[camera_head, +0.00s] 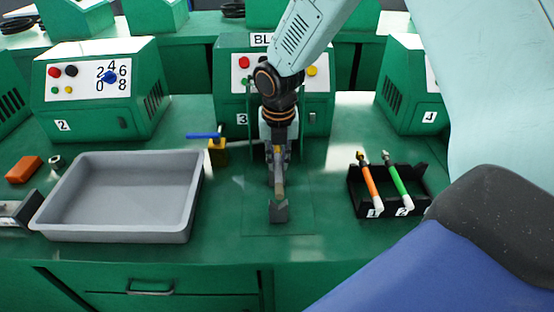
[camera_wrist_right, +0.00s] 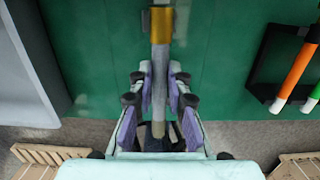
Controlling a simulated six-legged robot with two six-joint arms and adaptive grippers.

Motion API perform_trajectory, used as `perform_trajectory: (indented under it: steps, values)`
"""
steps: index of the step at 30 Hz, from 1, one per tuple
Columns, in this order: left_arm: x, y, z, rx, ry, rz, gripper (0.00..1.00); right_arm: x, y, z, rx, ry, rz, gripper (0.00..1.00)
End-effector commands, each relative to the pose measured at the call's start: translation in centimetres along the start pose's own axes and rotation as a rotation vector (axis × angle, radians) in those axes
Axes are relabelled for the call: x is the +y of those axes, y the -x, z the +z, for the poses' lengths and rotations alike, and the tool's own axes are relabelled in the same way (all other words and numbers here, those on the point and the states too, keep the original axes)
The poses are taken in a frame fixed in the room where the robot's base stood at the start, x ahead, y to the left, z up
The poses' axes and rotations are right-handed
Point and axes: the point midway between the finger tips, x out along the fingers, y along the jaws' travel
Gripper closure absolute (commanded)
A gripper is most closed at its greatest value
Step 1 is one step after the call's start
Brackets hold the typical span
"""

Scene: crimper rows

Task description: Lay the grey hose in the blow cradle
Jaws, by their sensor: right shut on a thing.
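My right gripper (camera_head: 277,155) points down over the bench in front of the machine marked 3. It is shut on the grey hose (camera_wrist_right: 160,85), which lies lengthwise between its purple-padded fingers in the right wrist view. The hose has a brass-coloured end (camera_wrist_right: 162,22) away from me. The dark grey block of the blow cradle (camera_head: 279,211) stands on a square plate, just under the hose's near end. I cannot tell whether the hose touches it; the gripper hides the rest of the cradle. My left gripper is not in view.
A grey tray (camera_head: 120,231) stands to the left. A black rack (camera_head: 418,190) to the right holds an orange hose (camera_head: 368,183) and a green hose (camera_head: 397,180). A yellow block with a blue lever (camera_head: 203,135) stands just left of my gripper. Green machines line the back.

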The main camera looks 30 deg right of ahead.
Motion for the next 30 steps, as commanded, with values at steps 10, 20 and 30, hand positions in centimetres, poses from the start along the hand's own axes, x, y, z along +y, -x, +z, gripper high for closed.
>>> perform_trajectory:
  steps: [10, 20, 30]
  values:
    - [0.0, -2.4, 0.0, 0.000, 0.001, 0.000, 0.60, 0.2, -3.1, -0.4, 0.002, 0.001, -0.001, 1.00]
    - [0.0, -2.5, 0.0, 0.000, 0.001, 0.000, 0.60, 0.4, -5.1, -0.5, -0.001, 0.001, -0.001, 1.00]
    - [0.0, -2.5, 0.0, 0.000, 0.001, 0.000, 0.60, 0.4, -5.1, -0.6, 0.000, 0.000, 0.000, 0.74]
